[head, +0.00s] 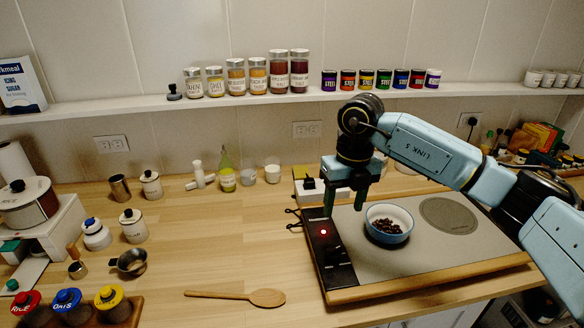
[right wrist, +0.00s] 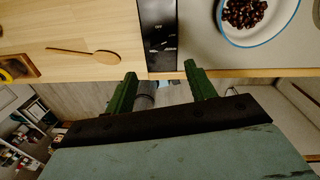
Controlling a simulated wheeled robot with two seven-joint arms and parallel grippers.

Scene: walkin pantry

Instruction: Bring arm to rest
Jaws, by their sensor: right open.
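My right arm comes in from the right in the head view. Its gripper (head: 344,200) points down above the left side of the cooktop board, left of a bowl. In the right wrist view my right gripper (right wrist: 160,82) shows two green fingers apart with nothing between them. The pale blue bowl (head: 388,224) holds dark beans and stands on the cooktop; it also shows at the top of the right wrist view (right wrist: 290,28). My left gripper is in neither view.
The cooktop (head: 450,245) has a black control strip (head: 330,255) with a red light. A wooden spoon (head: 235,296) lies on the counter (head: 230,240). Jars and cups stand at the left and back. A shelf (head: 130,108) with jars and small cans runs above. The middle counter is mostly clear.

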